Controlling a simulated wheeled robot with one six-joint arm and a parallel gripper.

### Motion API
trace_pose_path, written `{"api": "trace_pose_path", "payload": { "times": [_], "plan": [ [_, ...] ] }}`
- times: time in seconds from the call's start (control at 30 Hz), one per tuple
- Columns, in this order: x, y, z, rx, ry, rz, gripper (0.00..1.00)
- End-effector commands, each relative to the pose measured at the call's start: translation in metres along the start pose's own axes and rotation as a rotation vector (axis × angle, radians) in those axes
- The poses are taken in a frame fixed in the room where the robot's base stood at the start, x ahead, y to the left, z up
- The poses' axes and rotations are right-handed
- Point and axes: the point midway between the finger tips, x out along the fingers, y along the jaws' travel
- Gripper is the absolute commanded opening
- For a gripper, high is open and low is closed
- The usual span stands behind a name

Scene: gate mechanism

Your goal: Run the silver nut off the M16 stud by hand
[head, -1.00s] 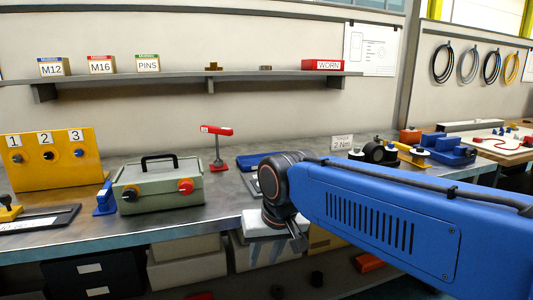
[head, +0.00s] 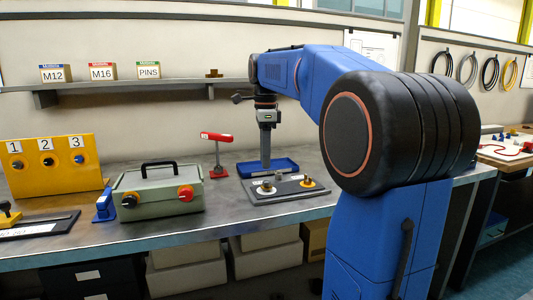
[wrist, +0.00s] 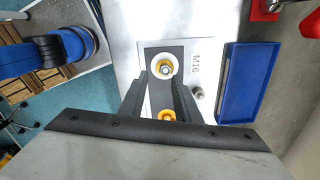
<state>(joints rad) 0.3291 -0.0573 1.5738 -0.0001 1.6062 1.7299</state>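My gripper (wrist: 163,88) points down over the bench fixture; in the head view it (head: 266,165) hangs above the plate's back edge. Its two dark fingers stand apart with nothing clearly held between them. The M16 fixture plate (head: 290,193) also shows in the wrist view (wrist: 200,62) with its M16 label. A silver nut (wrist: 165,68) sits on a stud inside a pale round collar, just beyond the fingertips; in the head view that station is the left one (head: 265,188). A yellow-collared station (wrist: 167,115) lies partly hidden between the fingers. Thread detail is too small to tell.
A blue tray (wrist: 237,84) lies just behind the plate. A small silver peg (wrist: 197,92) stands near the tray. A red-topped stand (head: 217,151) and a green-grey box with a handle (head: 158,197) are to the left. A shelf (head: 130,86) runs along the wall.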

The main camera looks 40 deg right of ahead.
Motion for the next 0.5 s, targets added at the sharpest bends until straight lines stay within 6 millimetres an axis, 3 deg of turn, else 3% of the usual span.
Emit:
{"api": "trace_pose_path", "payload": {
  "times": [0.1,0.23,0.5],
  "plan": [
    [-0.004,-0.013,-0.005,0.077,0.003,0.014,0.30],
    [-0.001,-0.015,-0.006,0.105,0.004,0.020,0.30],
    [0.026,-0.014,-0.006,0.103,0.004,0.021,0.30]
  ]
}}
